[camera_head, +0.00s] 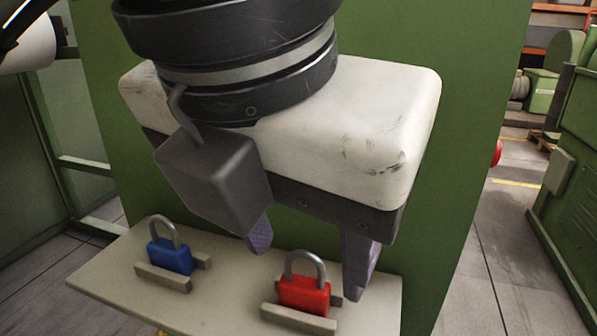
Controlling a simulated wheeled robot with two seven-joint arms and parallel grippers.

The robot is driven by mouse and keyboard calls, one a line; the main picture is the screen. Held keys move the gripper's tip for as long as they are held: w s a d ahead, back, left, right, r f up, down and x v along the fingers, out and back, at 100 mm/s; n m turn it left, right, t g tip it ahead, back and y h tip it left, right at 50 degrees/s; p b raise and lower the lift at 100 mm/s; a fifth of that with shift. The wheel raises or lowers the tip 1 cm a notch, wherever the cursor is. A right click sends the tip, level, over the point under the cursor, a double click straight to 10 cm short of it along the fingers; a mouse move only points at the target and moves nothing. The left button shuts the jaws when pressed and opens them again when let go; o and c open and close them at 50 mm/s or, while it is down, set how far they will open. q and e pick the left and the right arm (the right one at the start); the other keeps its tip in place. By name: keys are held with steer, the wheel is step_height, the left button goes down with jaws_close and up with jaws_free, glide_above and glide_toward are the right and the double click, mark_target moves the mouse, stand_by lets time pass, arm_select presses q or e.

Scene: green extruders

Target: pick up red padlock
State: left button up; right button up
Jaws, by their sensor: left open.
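The red padlock (304,294) stands upright on a beige shelf (217,300), between two low beige rails, with its grey shackle up. My left gripper (309,262) is large in the view, pointing down just above and around the padlock area. Its two purple-grey fingers are wide apart, one left of the padlock and one to its right. The right finger overlaps the area just beside the padlock in the picture. Whether either finger touches it I cannot tell. The gripper holds nothing. My right gripper does not show.
A blue padlock (171,257) stands in a similar holder to the left on the shelf. A green machine panel (455,130) rises behind the shelf. More green machinery (575,180) stands at the right, with open floor between.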

mark_target(308, 279)
arm_select(q)
steer(key=b+x, duration=0.1)
steer(key=x, duration=0.3)
steer(key=shift+s+a+f, duration=0.1)
steer(key=shift+f, duration=0.05)
steer(key=shift+c, duration=0.3)
steer(key=c, duration=1.2)
step_height(308, 279, up, 10)
steer(key=shift+r+p, duration=0.1)
steer(key=shift+p, duration=0.35)
